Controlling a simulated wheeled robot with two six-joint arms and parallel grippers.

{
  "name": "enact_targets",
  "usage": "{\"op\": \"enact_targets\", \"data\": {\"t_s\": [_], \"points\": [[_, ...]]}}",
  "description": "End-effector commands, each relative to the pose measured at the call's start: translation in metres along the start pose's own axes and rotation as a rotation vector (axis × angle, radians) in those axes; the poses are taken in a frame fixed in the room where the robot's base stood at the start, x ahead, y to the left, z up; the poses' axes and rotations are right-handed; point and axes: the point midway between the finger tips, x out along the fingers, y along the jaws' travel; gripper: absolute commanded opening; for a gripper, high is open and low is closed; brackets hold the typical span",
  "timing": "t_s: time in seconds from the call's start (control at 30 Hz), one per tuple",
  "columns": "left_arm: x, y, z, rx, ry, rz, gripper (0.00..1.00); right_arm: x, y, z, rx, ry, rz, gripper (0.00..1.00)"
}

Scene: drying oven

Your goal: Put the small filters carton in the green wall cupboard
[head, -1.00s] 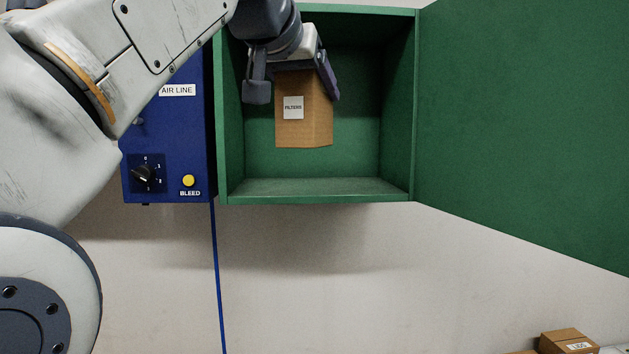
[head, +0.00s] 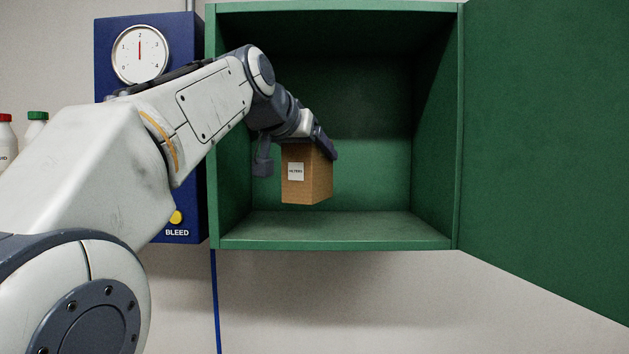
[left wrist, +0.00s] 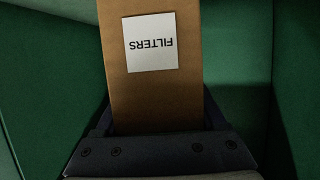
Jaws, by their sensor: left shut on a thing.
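The small brown filters carton (head: 308,180) hangs upright from my left gripper (head: 308,145) in the head view, at the opening of the green wall cupboard (head: 335,244). The gripper is shut on the carton's top. The carton's bottom is above the cupboard floor, with a gap between them; how deep it is inside I cannot tell exactly. In the left wrist view the carton (left wrist: 155,95) fills the middle, its FILTERS label upside down, with green walls around it. My right gripper is not in view.
The cupboard door (head: 545,130) stands wide open on the right. The cupboard's inside looks otherwise empty. A blue air panel with a gauge (head: 140,55) and a yellow bleed button (head: 176,217) is directly left of the cupboard. Bottles (head: 36,125) stand at the far left.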

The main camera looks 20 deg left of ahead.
Motion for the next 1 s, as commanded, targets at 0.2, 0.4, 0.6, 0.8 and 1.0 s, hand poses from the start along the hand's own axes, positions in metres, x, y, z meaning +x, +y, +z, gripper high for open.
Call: {"op": "enact_targets", "data": {"t_s": [0.2, 0.4, 0.6, 0.8, 1.0], "points": [[0.019, -0.018, 0.006, 0.000, 0.002, 0.001, 0.06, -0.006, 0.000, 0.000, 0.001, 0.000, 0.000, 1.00], [0.027, -0.017, 0.023, 0.001, 0.001, 0.005, 0.06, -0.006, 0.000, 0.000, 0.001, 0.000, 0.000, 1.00], [0.035, -0.017, 0.041, 0.002, 0.003, 0.005, 0.06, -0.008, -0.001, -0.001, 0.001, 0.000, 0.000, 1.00], [0.036, -0.017, 0.044, 0.003, 0.004, 0.004, 0.06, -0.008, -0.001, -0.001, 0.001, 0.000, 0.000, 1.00], [0.038, -0.017, 0.047, 0.003, 0.003, 0.004, 0.06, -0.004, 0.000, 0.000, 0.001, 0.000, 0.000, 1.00]]}}
